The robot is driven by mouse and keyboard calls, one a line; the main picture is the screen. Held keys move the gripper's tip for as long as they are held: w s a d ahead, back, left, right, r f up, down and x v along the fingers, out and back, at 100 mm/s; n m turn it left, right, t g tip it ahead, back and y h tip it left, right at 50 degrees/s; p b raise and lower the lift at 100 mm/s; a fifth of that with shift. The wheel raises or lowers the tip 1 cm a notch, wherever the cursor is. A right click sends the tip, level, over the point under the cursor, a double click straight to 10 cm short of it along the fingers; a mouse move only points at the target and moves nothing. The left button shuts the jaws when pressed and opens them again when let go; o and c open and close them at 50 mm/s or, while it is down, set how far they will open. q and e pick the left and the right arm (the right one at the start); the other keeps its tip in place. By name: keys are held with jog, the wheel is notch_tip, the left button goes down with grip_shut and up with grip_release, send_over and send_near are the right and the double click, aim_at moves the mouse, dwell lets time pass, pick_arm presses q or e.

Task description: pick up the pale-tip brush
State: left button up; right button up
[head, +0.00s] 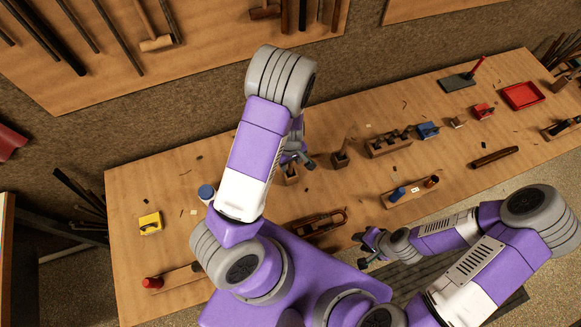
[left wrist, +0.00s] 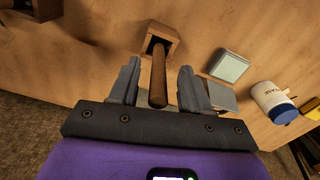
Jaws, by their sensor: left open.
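In the left wrist view, a brown rod-like handle (left wrist: 158,78) stands up out of a square wooden block (left wrist: 165,36) and points toward the camera. My left gripper (left wrist: 158,92) is open, with one finger on each side of this handle. No pale tip shows, so I cannot tell whether this is the pale-tip brush. In the head view, my left gripper (head: 299,157) is partly hidden behind my left arm, above the wooden block (head: 290,176). My right gripper (head: 362,249) hangs near the bench's front edge, with its fingers apart and nothing between them.
A white jar with a blue lid (head: 207,192) and a yellow object (head: 150,223) are on the bench (head: 130,190) at left. Another wooden block with a handle (head: 341,158) stands to the right. A multi-slot wooden rack (head: 390,144), blue item (head: 428,131) and red tray (head: 524,95) lie farther right.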

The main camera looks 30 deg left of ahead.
pick_arm(q)
jog(key=shift+f, duration=0.3)
grip_shut()
jog(key=shift+r, duration=0.1)
